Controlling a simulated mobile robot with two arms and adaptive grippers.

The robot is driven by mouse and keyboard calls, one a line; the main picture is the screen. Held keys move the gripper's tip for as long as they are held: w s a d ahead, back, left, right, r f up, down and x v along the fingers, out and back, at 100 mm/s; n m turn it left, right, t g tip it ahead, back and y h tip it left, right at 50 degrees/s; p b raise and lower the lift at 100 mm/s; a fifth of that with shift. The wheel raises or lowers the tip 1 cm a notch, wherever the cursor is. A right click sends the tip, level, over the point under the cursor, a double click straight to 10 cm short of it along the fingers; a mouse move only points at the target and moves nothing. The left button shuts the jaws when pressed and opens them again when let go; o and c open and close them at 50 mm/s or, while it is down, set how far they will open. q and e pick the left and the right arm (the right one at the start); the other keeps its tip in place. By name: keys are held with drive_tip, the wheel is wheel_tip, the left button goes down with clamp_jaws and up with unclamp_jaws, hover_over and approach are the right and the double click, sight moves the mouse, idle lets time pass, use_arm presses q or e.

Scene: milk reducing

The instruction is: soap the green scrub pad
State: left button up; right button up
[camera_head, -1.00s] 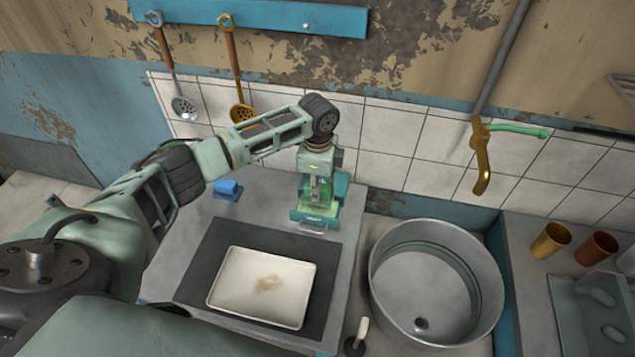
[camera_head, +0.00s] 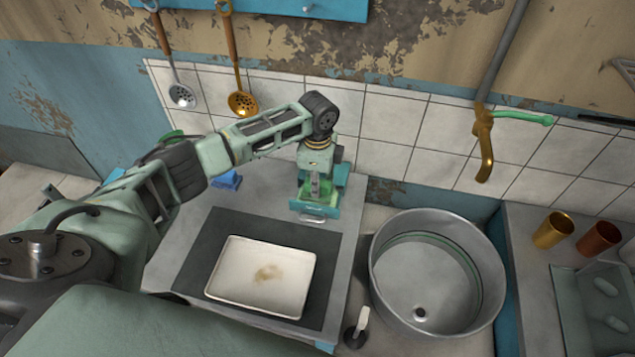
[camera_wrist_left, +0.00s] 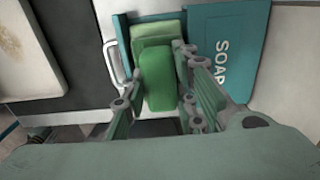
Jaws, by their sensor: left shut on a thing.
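The green scrub pad (camera_wrist_left: 158,85) is between my left gripper's fingers in the left wrist view. My left gripper (camera_head: 318,187) is shut on it and points down into the teal soap dispenser (camera_head: 341,172) by the tiled wall. The dispenser, lettered "SOAP", also shows in the left wrist view (camera_wrist_left: 222,25). A lighter green surface (camera_wrist_left: 155,36) lies just beyond the pad there; I cannot tell whether they touch. In the head view the wrist and fingers hide most of the pad. My right gripper is not in view.
A stained white tray (camera_head: 258,295) lies on a dark mat (camera_head: 205,262) in front of the dispenser. A round metal basin (camera_head: 420,285) is to the right, below a brass tap (camera_head: 484,150). A small blue object (camera_head: 228,181) lies left of the dispenser.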

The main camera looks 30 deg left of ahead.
use_arm(q)
drive_tip(key=shift+f, duration=0.2)
drive_tip(key=shift+f, duration=0.3)
idle(0.4)
drive_tip(key=shift+s+f, duration=0.1)
idle(1.5)
wheel_tip(320, 180, up, 7)
drive_tip(key=p, duration=0.7)
idle(0.5)
idle(0.3)
